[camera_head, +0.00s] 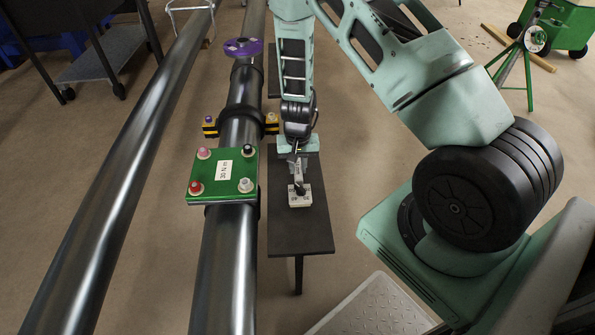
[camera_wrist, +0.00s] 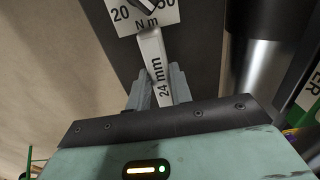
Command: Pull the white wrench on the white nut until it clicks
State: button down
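The white wrench (camera_wrist: 157,62), marked 24 mm, is at my gripper (camera_wrist: 160,92), whose fingers sit close against both sides of its handle and look shut on it. In the head view my gripper (camera_head: 298,168) is over a narrow dark table, right of the pipe. At the wrench's far end is a white plate (camera_wrist: 150,14) marked with numbers and N m; in the head view it is a small white block (camera_head: 299,198). The white nut (camera_head: 245,185) is at the lower right corner of a green plate (camera_head: 222,173) on the pipe, apart from the wrench.
The green plate also bears a red nut (camera_head: 195,187), a pink nut (camera_head: 203,153) and a dark nut (camera_head: 248,150), with a 30 N m label. The pipe (camera_head: 228,265) carries a purple handwheel (camera_head: 243,47). The dark table (camera_head: 300,235) has bare room in front of the block.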

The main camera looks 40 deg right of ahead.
aim_at(297, 167)
jog(key=shift+r+p, duration=0.4)
jog(key=shift+r, duration=0.05)
jog(key=shift+r+p, duration=0.3)
jog(key=shift+r, duration=0.1)
jog(key=shift+r+p, duration=2.4)
jog(key=shift+r, duration=0.3)
